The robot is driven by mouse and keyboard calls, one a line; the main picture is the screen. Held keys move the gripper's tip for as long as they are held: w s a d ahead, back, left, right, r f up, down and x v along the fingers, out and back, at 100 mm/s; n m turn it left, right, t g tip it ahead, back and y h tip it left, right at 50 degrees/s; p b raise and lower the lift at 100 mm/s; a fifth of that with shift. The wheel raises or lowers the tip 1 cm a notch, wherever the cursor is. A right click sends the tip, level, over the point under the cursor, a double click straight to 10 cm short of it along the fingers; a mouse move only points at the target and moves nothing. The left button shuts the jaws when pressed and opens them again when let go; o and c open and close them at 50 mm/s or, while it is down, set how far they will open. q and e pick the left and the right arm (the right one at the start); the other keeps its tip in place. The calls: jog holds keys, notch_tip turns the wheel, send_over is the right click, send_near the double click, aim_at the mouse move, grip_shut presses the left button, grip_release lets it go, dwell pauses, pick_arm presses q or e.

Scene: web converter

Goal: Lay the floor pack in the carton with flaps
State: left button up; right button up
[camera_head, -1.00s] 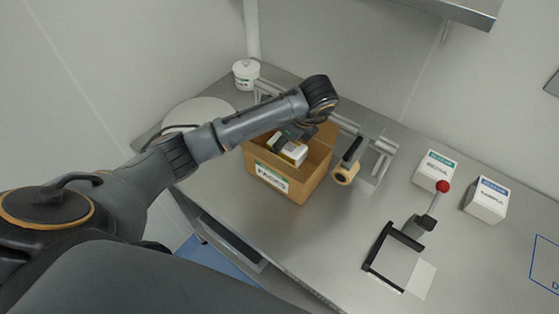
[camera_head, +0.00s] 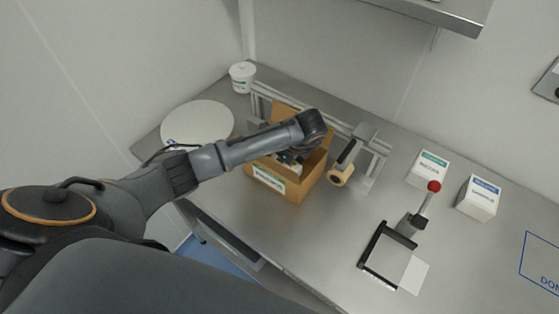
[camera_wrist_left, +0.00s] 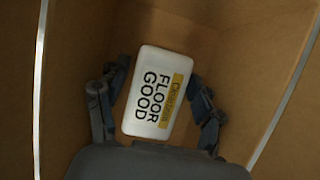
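The carton with flaps (camera_head: 296,188) is an open brown box with a label on its front, on the metal bench. The floor pack (camera_wrist_left: 155,92), white with a yellow band and the words FLOOR GOOD, shows inside the carton in the left wrist view. It sits slightly turned between the fingers of my left gripper (camera_wrist_left: 158,75). The fingers stand apart on both sides of it, with narrow gaps, so the gripper looks open. In the head view my left gripper (camera_head: 290,158) reaches down into the carton, and my arm hides most of the pack. My right gripper is not in view.
Two white boxes (camera_head: 428,168) (camera_head: 478,199) and a red-knobbed lever fixture (camera_head: 415,222) are further right. A round white plate (camera_head: 205,118) and a tub (camera_head: 242,77) are at left.

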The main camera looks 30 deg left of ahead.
aim_at(293, 169)
pick_arm(q)
jog(key=shift+r, duration=0.1)
jog(key=shift+d+r, duration=0.1)
jog(key=shift+r, duration=0.05)
jog(key=b+v, duration=0.2)
jog(key=v, duration=0.4)
jog(key=shift+d+r, duration=0.15)
jog(key=shift+r, duration=0.05)
jog(key=p+v, duration=0.2)
jog(key=v, duration=0.3)
jog(key=shift+r, duration=0.15)
